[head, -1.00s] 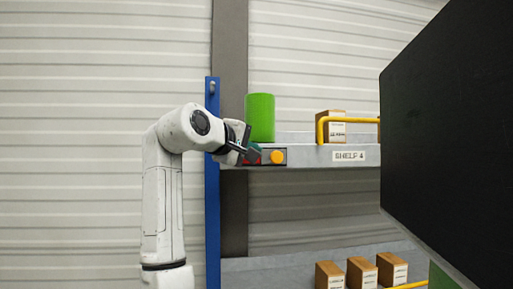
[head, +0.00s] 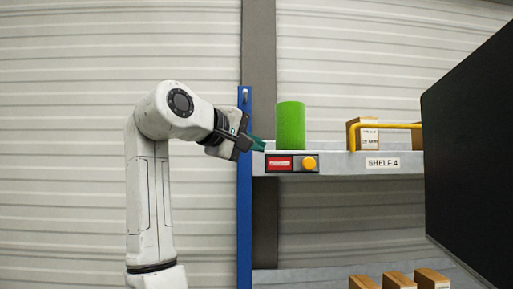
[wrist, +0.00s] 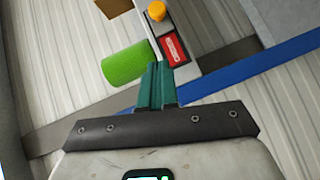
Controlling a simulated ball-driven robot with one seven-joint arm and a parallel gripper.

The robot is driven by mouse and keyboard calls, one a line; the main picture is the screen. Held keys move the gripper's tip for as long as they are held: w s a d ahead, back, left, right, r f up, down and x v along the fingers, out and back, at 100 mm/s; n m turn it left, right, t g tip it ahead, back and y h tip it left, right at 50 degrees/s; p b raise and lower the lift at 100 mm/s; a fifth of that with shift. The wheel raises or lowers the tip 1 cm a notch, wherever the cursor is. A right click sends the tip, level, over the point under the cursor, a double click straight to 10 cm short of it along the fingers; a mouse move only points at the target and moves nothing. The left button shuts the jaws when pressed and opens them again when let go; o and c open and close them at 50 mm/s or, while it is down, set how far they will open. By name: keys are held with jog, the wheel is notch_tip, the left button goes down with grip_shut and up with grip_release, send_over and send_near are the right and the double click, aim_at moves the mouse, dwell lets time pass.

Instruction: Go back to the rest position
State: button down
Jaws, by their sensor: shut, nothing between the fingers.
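My gripper (head: 258,143) is at the end of my white arm in the head view, just left of the shelf's front edge by the blue post. In the wrist view its green fingers (wrist: 158,75) lie together, shut with nothing between them. They point toward a red label plate (wrist: 171,48) and an orange button (wrist: 157,11). The red plate (head: 279,163) and orange button (head: 309,163) sit on the shelf's front in the head view. The gripper appears apart from them.
A green cylinder (head: 291,126) stands on the shelf marked SHELF 4 (head: 382,163), near a cardboard box (head: 361,134) and yellow rail. The blue post (head: 244,200) is close to the gripper. A large dark panel (head: 475,150) fills the right. Several boxes stand on the lower shelf.

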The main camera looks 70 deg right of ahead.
dwell(0.4)
jog(key=w+a+f+n+t+y, duration=0.1)
jog(key=w+f+n+t, duration=0.2)
jog(key=f, duration=0.8)
jog(key=w+a+f+t, duration=0.1)
jog(key=w+f+t, duration=0.1)
jog(key=w+f, duration=0.65)
jog(key=w+f+n+t+y, duration=0.1)
jog(key=w+f+n+t, duration=0.15)
jog(key=f, duration=1.05)
jog(key=s+a+f+t+y+b, duration=0.1)
jog(key=a+f+t+y, duration=0.35)
jog(key=f, duration=1.05)
jog(key=s+a+f+g+y, duration=0.1)
jog(key=s+a+f+y, duration=0.1)
jog(key=s+a+f, duration=0.45)
jog(key=s+a+f+g+y+b, duration=0.15)
jog(key=a+f, duration=0.25)
jog(key=f, duration=0.5)
jog(key=s+a+f+g+y+p, duration=0.1)
jog(key=s+a+f, duration=0.4)
jog(key=f, duration=0.2)
jog(key=s+a+f+g+y, duration=0.1)
jog(key=s+a+f+y, duration=0.2)
jog(key=s, duration=0.7)
jog(key=a+f, duration=0.2)
jog(key=a, duration=0.1)
jog(key=shift+s+a+f+b, duration=0.2)
jog(key=shift+f+b, duration=0.05)
jog(key=shift+b, duration=0.15)
